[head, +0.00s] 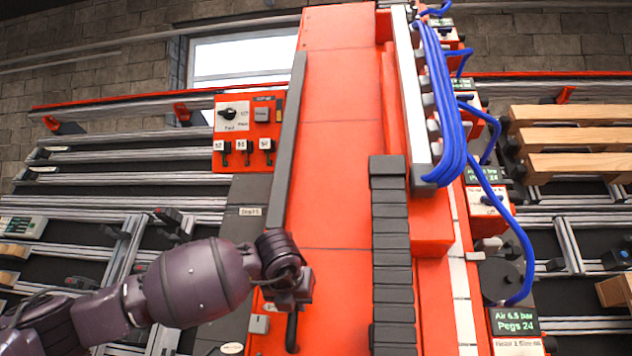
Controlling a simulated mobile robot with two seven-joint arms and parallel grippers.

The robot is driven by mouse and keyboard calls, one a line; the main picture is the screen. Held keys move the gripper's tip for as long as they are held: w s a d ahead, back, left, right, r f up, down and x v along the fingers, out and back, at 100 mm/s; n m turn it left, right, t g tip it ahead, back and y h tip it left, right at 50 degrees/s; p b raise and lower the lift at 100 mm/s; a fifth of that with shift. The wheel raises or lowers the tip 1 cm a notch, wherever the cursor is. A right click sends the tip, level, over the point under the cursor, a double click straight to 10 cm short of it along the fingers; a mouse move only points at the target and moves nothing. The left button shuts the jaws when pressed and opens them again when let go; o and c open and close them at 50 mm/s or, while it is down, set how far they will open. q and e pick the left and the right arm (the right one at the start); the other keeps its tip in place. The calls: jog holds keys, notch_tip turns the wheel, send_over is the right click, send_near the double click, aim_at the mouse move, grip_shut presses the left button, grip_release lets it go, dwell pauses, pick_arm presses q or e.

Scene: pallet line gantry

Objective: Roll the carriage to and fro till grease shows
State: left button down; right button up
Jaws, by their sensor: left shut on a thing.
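A tall red gantry body (340,165) stands in the middle of the head view; I cannot tell which part of it is the carriage. A dark grey rail strip (288,145) runs along its left edge. My left gripper (293,293) is at the lower left of the red body, shut on a black handle (291,333). The handle's lower part shows below the fingers; its upper part is hidden by them. I can make out no grease on the surfaces in view. My right gripper is not in view.
A black segmented cable chain (392,250) runs down the red body. Blue hoses (440,110) hang at its right. A red control box (246,133) with switches is at the upper left. Wooden planks (570,140) lie on rails at right.

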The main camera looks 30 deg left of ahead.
pick_arm(q)
jog(key=shift+a, duration=0.1)
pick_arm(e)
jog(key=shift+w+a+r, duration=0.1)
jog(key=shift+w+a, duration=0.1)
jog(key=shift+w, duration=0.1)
pick_arm(q)
jog(key=shift+d, duration=0.25)
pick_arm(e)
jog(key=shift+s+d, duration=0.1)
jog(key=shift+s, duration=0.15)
pick_arm(q)
jog(key=shift+w+d+f, duration=0.1)
jog(key=shift+d, duration=0.05)
dwell(0.5)
jog(key=shift+a, duration=0.25)
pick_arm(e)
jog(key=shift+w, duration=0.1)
